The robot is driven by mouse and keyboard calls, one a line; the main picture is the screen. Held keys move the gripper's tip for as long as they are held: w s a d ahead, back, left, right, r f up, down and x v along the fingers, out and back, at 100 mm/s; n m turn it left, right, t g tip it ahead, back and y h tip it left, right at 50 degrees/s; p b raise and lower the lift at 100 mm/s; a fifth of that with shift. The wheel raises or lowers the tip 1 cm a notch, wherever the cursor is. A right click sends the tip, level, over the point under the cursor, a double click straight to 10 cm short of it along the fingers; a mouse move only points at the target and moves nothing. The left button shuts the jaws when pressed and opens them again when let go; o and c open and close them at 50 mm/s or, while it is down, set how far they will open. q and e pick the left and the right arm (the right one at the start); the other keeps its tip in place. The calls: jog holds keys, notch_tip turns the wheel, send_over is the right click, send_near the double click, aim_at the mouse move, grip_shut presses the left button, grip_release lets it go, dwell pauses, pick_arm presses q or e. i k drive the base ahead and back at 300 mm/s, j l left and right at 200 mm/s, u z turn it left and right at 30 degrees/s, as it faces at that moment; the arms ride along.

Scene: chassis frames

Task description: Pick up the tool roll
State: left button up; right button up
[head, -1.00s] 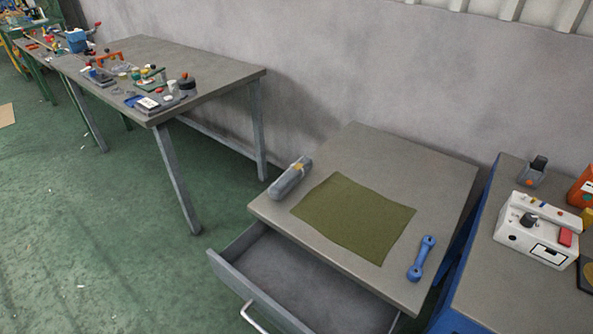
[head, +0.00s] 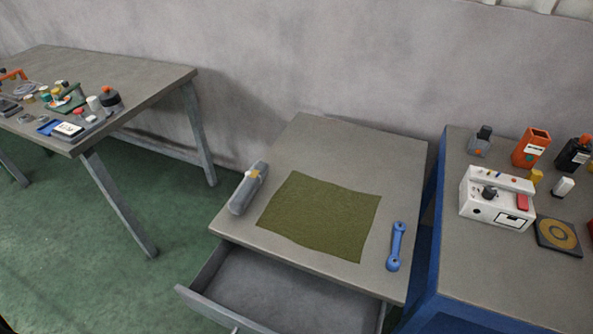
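A grey rolled bundle with a tan strap, which looks like the tool roll (head: 246,192), lies at the left edge of the grey table top (head: 318,140). An olive-green cloth (head: 320,215) lies flat beside it, to its right. Neither of my grippers is in the head view, and nothing is touching the roll.
A blue wrench (head: 396,246) lies near the table's right edge. An open, empty-looking drawer (head: 290,288) juts out below the table front. A blue bench at right carries a white device (head: 496,200) and several containers. A cluttered workbench (head: 150,90) stands at left.

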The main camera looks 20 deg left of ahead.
aim_at(238, 203)
jog(key=i+j+z, duration=0.3)
jog(key=j, duration=0.8)
jog(key=j+z, duration=0.3)
jog(key=j, duration=0.75)
jog(key=k, duration=0.05)
